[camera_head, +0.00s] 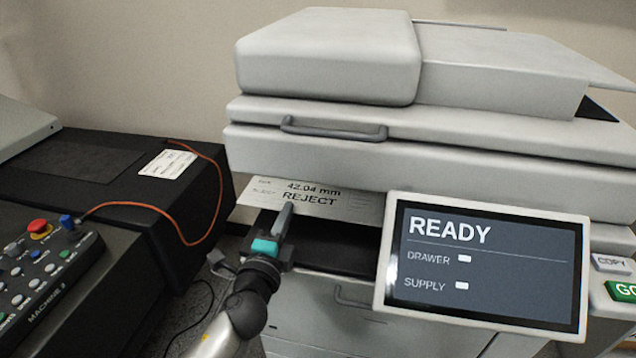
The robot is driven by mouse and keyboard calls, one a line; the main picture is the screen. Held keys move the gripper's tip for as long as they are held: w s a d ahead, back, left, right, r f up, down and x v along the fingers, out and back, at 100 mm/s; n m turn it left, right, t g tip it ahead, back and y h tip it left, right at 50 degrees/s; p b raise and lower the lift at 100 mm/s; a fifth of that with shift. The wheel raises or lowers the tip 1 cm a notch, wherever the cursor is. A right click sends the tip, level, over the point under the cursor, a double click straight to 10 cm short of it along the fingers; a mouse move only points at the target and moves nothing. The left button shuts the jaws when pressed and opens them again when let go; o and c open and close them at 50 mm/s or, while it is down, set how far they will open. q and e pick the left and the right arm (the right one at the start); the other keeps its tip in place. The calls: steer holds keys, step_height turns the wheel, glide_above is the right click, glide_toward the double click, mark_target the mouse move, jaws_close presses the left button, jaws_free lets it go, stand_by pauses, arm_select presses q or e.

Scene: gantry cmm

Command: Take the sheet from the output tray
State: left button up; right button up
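The white sheet (345,205) shows in the gap under the printer's scanner section, with "42.04 mm" and "REJECT" printed on it. Its upper edge meets the underside of the scanner section, and its right end runs behind the display panel. The dark output tray (340,255) opening lies below it. My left gripper (287,212) reaches up from below, and its grey fingertip overlaps the sheet's front lower edge. A teal part shows near its base. Whether the fingers are closed on the sheet cannot be told. My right gripper is not in view.
The display panel (485,265) reads "READY", "DRAWER" and "SUPPLY" and juts out at right. Copy (611,264) and green (622,291) buttons are beside it. A control box (45,275) with a red knob, an orange cable (150,207) and a white label (167,164) are at left.

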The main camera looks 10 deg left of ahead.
arm_select(q)
jaws_close()
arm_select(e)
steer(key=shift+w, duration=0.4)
arm_select(q)
steer(key=shift+r, duration=0.1)
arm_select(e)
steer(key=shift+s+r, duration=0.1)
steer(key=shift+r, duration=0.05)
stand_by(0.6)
